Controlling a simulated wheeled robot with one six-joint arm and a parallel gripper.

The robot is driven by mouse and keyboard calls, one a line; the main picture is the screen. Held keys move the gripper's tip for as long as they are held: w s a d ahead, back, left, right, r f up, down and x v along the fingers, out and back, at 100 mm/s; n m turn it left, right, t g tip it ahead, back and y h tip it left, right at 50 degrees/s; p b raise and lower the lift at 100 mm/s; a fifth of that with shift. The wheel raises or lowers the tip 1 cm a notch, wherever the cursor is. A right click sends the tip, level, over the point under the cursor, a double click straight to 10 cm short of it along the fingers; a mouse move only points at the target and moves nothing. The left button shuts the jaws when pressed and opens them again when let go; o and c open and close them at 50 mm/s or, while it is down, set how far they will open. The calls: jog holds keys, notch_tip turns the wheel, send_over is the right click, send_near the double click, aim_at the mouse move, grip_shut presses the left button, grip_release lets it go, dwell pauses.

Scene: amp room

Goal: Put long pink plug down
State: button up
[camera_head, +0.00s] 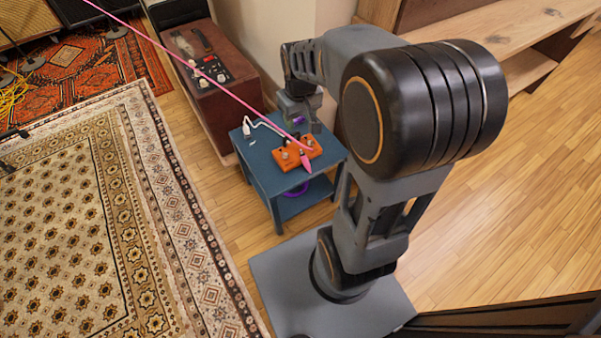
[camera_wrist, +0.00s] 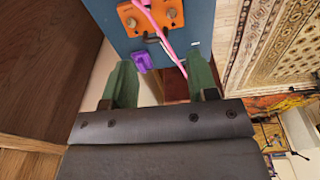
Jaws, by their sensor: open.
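The long pink plug (camera_head: 306,163) lies at the front edge of an orange pedal (camera_head: 285,156) on a small blue table (camera_head: 262,163). Its pink cable (camera_head: 212,82) runs to the upper left. My gripper (camera_head: 300,118) is above the back of the table, apart from the plug. In the wrist view, my gripper (camera_wrist: 157,62) is open, its green fingers spread with nothing clamped between them. The pink cable (camera_wrist: 167,42) passes across the pedal (camera_wrist: 151,18) and down toward the right finger. The plug's tip is cut off or hidden in the wrist view.
A purple piece (camera_wrist: 142,61) sits at the table edge near the left finger. A white plug (camera_head: 246,128) with a white cable lies on the table's left corner. A dark red cabinet (camera_head: 228,108) stands behind left; a patterned rug (camera_head: 75,215) covers the left floor.

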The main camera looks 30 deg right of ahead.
jog(key=g+b, duration=0.1)
jog(key=b, duration=0.4)
send_over(303, 154)
notch_tip(303, 154, down, 12)
jog(key=shift+n, duration=0.3)
jog(key=f+b, duration=0.1)
jog(key=f, duration=0.1)
jog(key=f+b, duration=0.1)
jog(key=f, duration=0.4)
jog(key=shift+d+f+b, duration=0.25)
jog(key=shift+f+b, duration=0.1)
jog(key=shift+b, duration=0.05)
jog(key=shift+a+f+b, duration=0.2)
jog(key=shift+f+b, duration=1.7)
jog(key=shift+f, duration=1.35)
jog(key=c, duration=0.7)
jog(key=shift+s+d+f, duration=0.1)
grip_shut()
